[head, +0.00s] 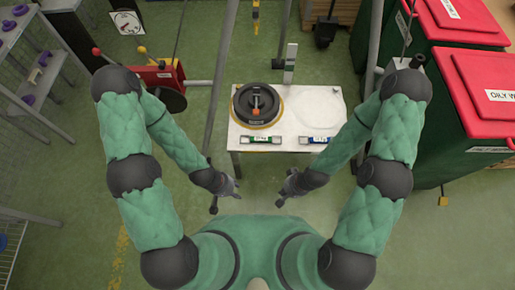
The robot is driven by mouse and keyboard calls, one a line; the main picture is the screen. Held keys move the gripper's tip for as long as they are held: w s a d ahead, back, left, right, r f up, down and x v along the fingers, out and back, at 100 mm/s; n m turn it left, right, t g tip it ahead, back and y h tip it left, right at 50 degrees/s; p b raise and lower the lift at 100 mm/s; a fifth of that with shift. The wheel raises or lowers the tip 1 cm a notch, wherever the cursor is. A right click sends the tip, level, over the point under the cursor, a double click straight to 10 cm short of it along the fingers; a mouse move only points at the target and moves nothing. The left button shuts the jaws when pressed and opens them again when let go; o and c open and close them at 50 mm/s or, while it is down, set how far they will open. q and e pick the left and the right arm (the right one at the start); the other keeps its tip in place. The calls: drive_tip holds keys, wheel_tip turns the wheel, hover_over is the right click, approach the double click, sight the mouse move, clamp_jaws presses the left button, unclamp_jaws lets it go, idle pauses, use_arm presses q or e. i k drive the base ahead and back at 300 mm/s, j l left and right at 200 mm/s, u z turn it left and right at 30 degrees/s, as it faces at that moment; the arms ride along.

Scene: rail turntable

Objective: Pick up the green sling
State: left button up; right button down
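I cannot clearly make out a sling. The only small green item on the white table (305,101) is a green-faced strip (261,141) at its front edge, left of a similar blue-faced strip (317,140). Whether the green one is the sling, I cannot tell. My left gripper (226,201) is in front of the table, below the green strip in the picture, with its fingers apart and empty. My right gripper (284,189) is in front of the table, to the right of the left one, also with fingers apart and empty. Neither touches the strips.
A black round device (257,103) sits on the table's left side; a pale round disc (319,111) lies on its right. A grey upright post (291,62) stands behind. A yellow hook (255,17) hangs at the back. Red-lidded bins (490,75) stand right, a red machine (160,78) left.

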sight(256, 139)
drive_tip(key=u, duration=0.9)
drive_tip(key=k+l+u, duration=0.1)
drive_tip(key=l+u, duration=0.35)
drive_tip(key=k+l+u, duration=0.15)
drive_tip(key=l+u, duration=0.3)
drive_tip(key=k+l+u, duration=0.2)
drive_tip(key=l+u, duration=0.25)
drive_tip(key=k+l, duration=0.25)
